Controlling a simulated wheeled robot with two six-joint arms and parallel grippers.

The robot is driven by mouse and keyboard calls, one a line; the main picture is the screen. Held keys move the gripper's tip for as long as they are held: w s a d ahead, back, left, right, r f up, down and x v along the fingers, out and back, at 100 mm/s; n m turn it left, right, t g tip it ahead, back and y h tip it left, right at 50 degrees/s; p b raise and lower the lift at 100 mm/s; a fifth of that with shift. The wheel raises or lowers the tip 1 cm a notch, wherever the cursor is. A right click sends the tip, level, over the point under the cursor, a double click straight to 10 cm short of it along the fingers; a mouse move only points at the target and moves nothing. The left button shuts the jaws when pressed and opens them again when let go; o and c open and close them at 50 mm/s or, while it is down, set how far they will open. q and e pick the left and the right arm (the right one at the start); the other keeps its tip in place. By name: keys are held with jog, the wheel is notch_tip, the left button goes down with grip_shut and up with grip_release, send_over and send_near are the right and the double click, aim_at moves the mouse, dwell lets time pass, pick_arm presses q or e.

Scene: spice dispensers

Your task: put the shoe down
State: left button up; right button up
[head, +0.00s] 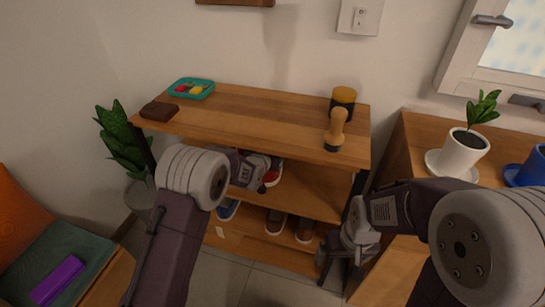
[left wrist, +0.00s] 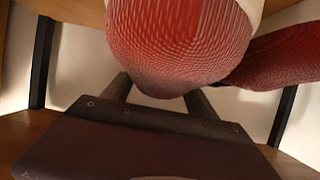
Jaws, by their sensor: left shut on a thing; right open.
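A red shoe with a white edge (head: 273,172) is at the middle shelf of the wooden rack, partly hidden by my left gripper (head: 264,170). In the left wrist view the red textured shoe (left wrist: 180,45) fills the space between the two fingers, and the left gripper (left wrist: 158,95) is shut on it. A second red shoe (left wrist: 290,58) shows to its right. I cannot tell whether the held shoe touches the shelf. My right gripper (head: 325,254) is open and empty, low in front of the rack's right side.
The rack's top (head: 260,115) bears a teal tray (head: 191,88), a brown block (head: 159,111), a wooden-handled tool (head: 335,130) and a yellow-and-black jar (head: 343,100). A blue shoe (head: 228,209) and brown shoes (head: 276,221) stand on the lower shelf. A cabinet with potted plants (head: 459,152) is at right.

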pick_arm(q)
jog(key=shift+w+r, duration=0.1)
jog(key=shift+w+d+f+b, duration=0.15)
jog(key=shift+f+b, duration=1.05)
jog(key=shift+f, duration=0.75)
jog(key=o, duration=1.7)
jog(key=shift+c, duration=0.2)
